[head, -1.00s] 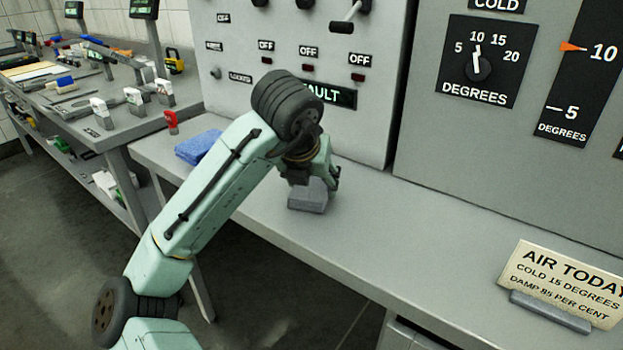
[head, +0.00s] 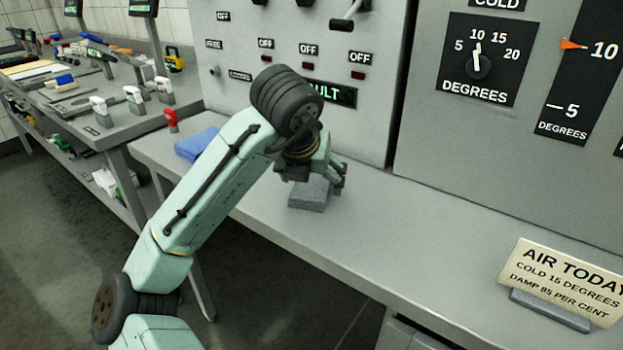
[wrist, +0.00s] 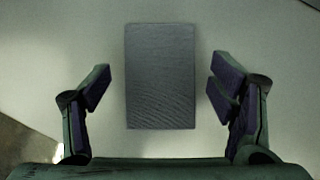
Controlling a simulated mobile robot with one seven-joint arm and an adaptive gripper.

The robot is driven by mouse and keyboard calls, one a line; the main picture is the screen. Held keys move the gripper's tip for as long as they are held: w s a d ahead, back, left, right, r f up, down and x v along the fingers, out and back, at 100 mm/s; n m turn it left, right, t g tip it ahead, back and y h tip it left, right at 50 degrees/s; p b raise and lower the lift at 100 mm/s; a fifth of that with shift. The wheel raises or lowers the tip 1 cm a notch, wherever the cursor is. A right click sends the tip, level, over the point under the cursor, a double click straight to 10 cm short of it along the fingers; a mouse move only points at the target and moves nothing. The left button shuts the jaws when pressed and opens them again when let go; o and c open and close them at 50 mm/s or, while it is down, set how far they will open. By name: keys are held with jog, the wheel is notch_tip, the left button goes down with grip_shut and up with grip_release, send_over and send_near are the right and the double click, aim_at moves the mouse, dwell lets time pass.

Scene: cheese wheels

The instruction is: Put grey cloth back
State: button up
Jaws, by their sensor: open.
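The grey cloth (head: 309,194) is a small folded block lying on the grey bench top, below the control panel. In the wrist view the grey cloth (wrist: 160,76) shows as an upright dark rectangle between and ahead of my fingers. My gripper (head: 322,178) is just above the cloth in the head view and partly hides it. In the wrist view my gripper (wrist: 158,92) is open, with one finger on each side of the cloth and a gap on both sides. It holds nothing.
A blue cloth (head: 196,144) lies on the bench (head: 440,245) to the left. The control panel (head: 290,40) rises behind. An air sign (head: 560,280) stands at the bench's right. A side table (head: 110,130) with tools is at left. The bench between cloth and sign is clear.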

jog(key=v, duration=1.1)
jog(key=shift+r, duration=0.25)
jog(key=shift+s, duration=0.15)
